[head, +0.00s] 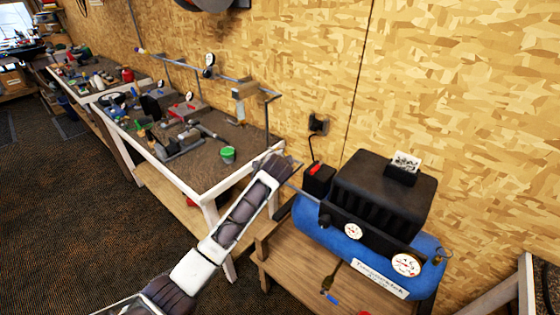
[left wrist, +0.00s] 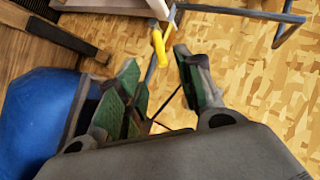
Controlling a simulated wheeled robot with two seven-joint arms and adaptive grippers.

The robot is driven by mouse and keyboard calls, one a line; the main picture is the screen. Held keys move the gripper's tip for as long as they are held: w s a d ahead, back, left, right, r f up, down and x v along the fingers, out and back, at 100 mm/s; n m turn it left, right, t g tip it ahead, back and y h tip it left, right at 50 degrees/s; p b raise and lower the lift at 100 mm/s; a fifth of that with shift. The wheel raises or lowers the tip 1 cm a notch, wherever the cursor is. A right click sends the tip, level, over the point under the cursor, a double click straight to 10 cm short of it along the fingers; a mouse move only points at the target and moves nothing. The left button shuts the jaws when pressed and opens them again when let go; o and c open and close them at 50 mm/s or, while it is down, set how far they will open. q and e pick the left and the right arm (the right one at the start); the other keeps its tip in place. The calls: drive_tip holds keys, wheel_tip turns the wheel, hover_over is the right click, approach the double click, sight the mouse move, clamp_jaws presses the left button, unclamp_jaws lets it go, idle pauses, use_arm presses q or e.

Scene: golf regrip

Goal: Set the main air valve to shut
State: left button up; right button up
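The main air valve shows in the left wrist view as a yellow lever (left wrist: 158,47) on a thin grey pipe. In the picture the lever lies between the two green-padded fingertips of my left gripper (left wrist: 155,62). The fingers are apart and nothing is clearly gripped; I cannot tell whether either finger touches the lever. In the head view my left gripper (head: 276,163) is by the wall, between the workbench corner and the compressor. It hides the yellow lever there. My right gripper is not in view.
A blue compressor (head: 318,228) with a black top and two gauges stands on a wooden stand (head: 290,252). The workbench (head: 190,179) at left holds tools and a green cup (head: 228,154). A wall outlet (head: 318,124) is above the compressor. Grey pipe (head: 180,63) runs along the wall.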

use_arm(q)
drive_tip(key=shift+s+r, duration=0.3)
drive_tip(key=shift+s, duration=0.15)
drive_tip(key=shift+c, duration=0.4)
